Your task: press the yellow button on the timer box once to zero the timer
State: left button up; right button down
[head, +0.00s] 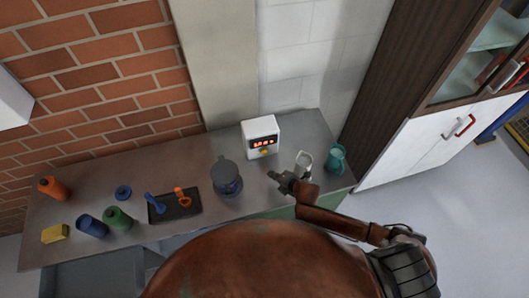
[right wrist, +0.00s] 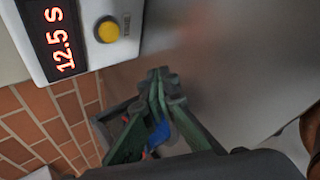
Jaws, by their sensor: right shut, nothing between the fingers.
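The timer box (head: 259,133) is a white box standing at the back of the grey counter, with a red lit display. In the right wrist view the timer box (right wrist: 90,68) shows "12.5 S" on its display (right wrist: 58,38). The round yellow button (right wrist: 108,31) sits beside the display; it also shows low on the box front in the head view (head: 264,152). My right gripper (head: 271,175) is shut and empty, in front of the box and apart from the button. Its closed green fingers (right wrist: 158,78) point toward the counter area beside the box. My left gripper is not in view.
A clear jug (head: 304,162) and a teal mug (head: 336,158) stand just right of my gripper. A dark grey tank (head: 226,176) stands to the left. A black tray (head: 174,207) and several bottles lie farther left on the counter (head: 150,168).

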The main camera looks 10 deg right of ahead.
aim_at(264, 151)
jog(key=shift+w, duration=0.15)
jog(key=shift+w+f+b, duration=0.1)
jog(key=shift+w+b, duration=0.25)
jog(key=shift+w, duration=0.25)
jog(key=w+b, duration=0.2)
jog(key=w, duration=0.3)
jog(key=shift+w+a, duration=0.15)
jog(key=shift+w, duration=1.05)
jog(key=shift+w+a, duration=0.1)
jog(key=shift+w, duration=0.3)
jog(key=shift+w, duration=0.5)
dwell(0.9)
jog(key=shift+s, duration=0.2)
jog(key=shift+s+p, duration=0.55)
jog(key=shift+s, duration=0.15)
